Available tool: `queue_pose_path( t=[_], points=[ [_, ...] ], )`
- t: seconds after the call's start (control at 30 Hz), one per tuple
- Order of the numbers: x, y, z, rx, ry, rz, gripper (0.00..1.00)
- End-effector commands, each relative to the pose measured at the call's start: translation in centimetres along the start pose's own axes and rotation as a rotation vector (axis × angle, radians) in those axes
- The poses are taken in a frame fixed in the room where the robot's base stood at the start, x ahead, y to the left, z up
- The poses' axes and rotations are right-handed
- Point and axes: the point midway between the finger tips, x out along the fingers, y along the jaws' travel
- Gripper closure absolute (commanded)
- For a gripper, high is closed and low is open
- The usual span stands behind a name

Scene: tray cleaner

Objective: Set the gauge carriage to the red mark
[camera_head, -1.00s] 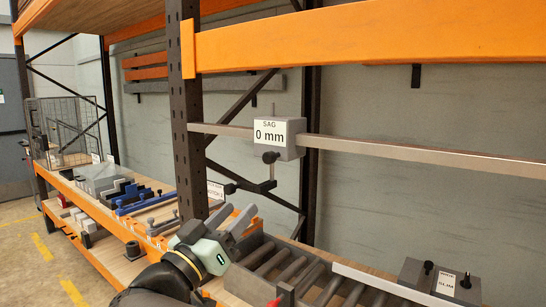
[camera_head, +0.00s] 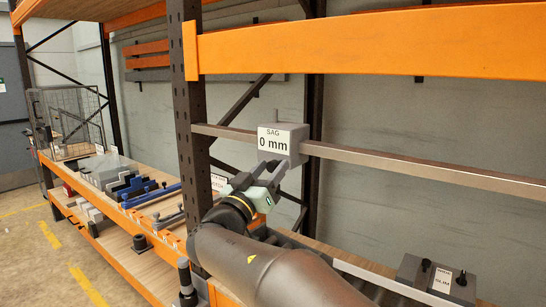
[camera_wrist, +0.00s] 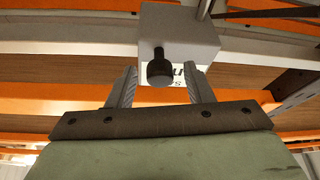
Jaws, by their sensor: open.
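The gauge carriage (camera_head: 292,140) is a grey block on a horizontal metal rail (camera_head: 420,175), with a white label reading "SAG 0 mm". It also shows in the wrist view (camera_wrist: 190,28), seen from below, with a black knob (camera_wrist: 159,68) on its near underside. My gripper (camera_head: 268,170) is raised just under the carriage. Its jaws are open, one finger to each side of the knob in the wrist view. I cannot tell whether either finger touches it. In the head view the gripper hides the knob. I cannot make out a red mark on the rail.
A dark upright post (camera_head: 188,110) stands left of the carriage, and an orange beam (camera_head: 370,42) crosses above. The lower shelf holds blue and grey parts (camera_head: 140,190). A grey box with black knobs (camera_head: 437,278) sits at lower right.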

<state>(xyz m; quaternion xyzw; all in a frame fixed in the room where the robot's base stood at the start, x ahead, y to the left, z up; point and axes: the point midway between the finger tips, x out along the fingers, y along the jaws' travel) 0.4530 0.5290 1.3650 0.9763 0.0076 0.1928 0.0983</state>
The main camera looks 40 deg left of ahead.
Motion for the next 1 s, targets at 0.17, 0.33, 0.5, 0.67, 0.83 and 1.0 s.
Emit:
queue_pose_path(
  t=[0.17, 0.33, 0.5, 0.67, 0.83, 1.0],
  points=[
    [1.5, 0.0, 0.0, -0.001, 0.0, 0.001, 0.53],
    [1.7, 0.0, 0.1, 0.0, 0.0, 0.0, 0.53],
    [1.6, 0.0, 0.1, 0.0, 0.0, 0.0, 0.62],
    [1.6, 0.0, 0.1, 0.0, 0.0, 0.0, 1.0],
    [1.6, 0.1, 0.2, -0.001, 0.0, 0.001, 1.0],
    [1.7, 1.3, 0.9, -0.002, 0.0, 0.011, 1.0]
  ],
)
